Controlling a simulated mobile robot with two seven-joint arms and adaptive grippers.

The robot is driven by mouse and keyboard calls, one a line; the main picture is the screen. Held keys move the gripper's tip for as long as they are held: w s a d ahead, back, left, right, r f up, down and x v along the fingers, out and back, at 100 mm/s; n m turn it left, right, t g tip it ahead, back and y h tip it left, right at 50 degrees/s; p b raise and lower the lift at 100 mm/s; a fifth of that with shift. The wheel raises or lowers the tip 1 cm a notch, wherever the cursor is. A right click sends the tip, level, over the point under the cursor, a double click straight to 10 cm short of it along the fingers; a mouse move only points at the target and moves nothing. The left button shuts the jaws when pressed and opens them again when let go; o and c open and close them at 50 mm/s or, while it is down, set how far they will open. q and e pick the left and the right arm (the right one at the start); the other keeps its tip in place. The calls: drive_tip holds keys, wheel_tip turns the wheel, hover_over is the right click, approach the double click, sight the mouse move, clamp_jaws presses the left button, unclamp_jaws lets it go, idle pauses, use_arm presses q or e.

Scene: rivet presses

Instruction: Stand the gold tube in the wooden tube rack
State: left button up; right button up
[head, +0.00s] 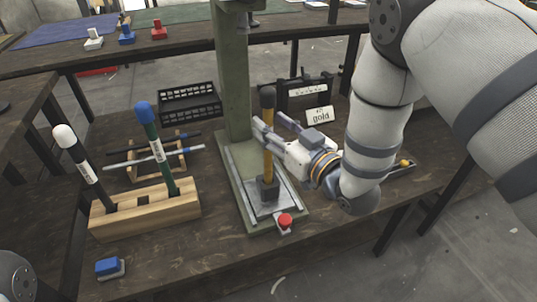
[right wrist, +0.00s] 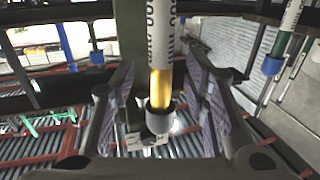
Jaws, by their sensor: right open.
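The gold tube (head: 268,165) stands upright in the dark block on the press base, its dark cap on top. In the right wrist view the gold tube (right wrist: 160,88) shows a white label, a gold band and its grey cap. My right gripper (head: 268,125) is open, its fingers on either side of the tube's upper part below the cap; the wrist view shows gaps on both sides. The wooden tube rack (head: 184,208) is left of the press and holds a white-capped black tube (head: 75,155) and a blue-capped green tube (head: 154,142). My left gripper is out of view.
The green press column (head: 233,80) rises behind the gold tube. A red button (head: 285,220) sits at the press's front, a blue button (head: 108,266) at front left. Behind the rack are a cradle with lying rods (head: 150,157) and a black crate (head: 188,103). A "gold" sign (head: 320,115) stands behind my gripper.

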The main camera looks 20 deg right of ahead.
drive_tip(key=shift+x, duration=1.15)
clamp_jaws()
